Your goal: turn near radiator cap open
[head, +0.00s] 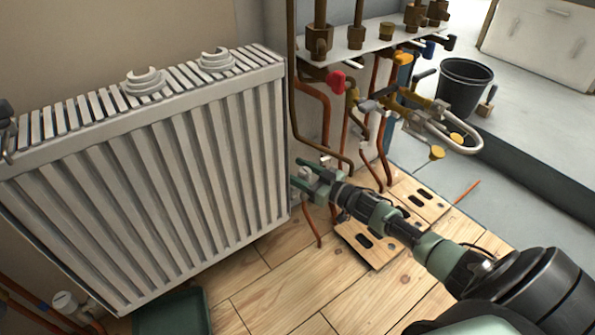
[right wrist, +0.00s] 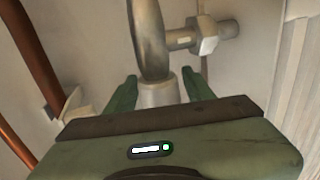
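A white ribbed radiator (head: 150,190) stands at the left of the head view. A pale cap (head: 305,174) shows at its lower right end, partly hidden by my right gripper. My right gripper (head: 306,182) reaches it from the right with its green fingers apart. In the right wrist view, the grey-white cap (right wrist: 158,90) stands between the two fingertips (right wrist: 160,88), with a metal pipe or valve body (right wrist: 150,38) beyond it. The fingers are on either side of the cap, and I see no clear grip on it.
Another white cap (head: 64,301) is at the radiator's lower left. Copper pipes and valves, one with a red handle (head: 336,81), hang right of the radiator. A slotted wooden board (head: 375,257) lies on the floor. A black bucket (head: 463,85) stands farther back.

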